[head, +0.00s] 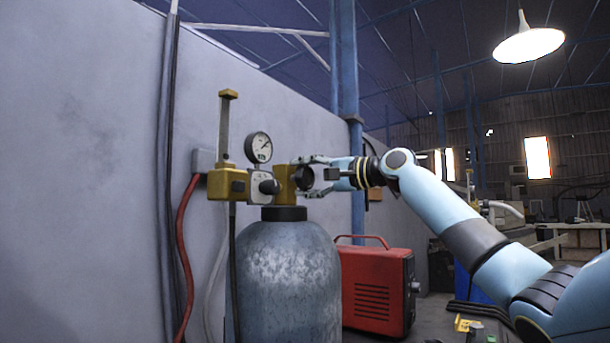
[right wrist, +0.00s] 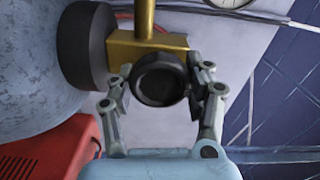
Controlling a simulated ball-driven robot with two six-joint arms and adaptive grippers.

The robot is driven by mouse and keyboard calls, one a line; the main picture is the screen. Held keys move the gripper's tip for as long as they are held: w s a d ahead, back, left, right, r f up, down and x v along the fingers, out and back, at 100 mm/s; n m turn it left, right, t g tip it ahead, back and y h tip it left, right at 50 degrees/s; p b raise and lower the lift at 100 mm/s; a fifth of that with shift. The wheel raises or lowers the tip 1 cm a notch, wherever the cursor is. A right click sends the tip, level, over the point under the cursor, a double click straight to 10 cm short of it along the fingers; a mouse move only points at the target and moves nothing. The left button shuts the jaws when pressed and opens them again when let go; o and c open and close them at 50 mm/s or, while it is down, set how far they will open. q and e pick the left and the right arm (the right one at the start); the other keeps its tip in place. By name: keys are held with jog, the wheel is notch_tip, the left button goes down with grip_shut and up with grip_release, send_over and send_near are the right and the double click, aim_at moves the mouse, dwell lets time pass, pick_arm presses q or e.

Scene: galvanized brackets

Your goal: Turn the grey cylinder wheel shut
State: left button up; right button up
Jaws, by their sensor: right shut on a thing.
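The grey cylinder (head: 287,268) stands upright beside the wall, with a brass valve body (head: 284,184) on its dark neck. The dark round wheel (head: 304,178) sits on the right side of the valve. In the right wrist view the wheel (right wrist: 160,79) shows as a dark knob in front of the brass valve (right wrist: 148,48). My right gripper (head: 310,178) reaches in from the right, with its fingers on either side of the wheel. In the right wrist view its fingers (right wrist: 160,95) are shut on the wheel. My left gripper is not in view.
A regulator with a pressure gauge (head: 259,148) and a brass flowmeter (head: 226,140) is joined to the valve's left side. A red hose (head: 184,250) hangs by the wall (head: 90,150). A red machine (head: 376,288) stands right of the cylinder, below my right arm.

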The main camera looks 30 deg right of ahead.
aim_at(311, 178)
dwell(0.4)
jog(key=o, duration=1.2)
jog(key=shift+s+d, duration=0.15)
jog(key=shift+s, duration=0.05)
jog(key=v, duration=0.6)
jog(key=shift+d, duration=0.1)
jog(key=shift+s, duration=0.45)
jog(key=shift+d, duration=0.1)
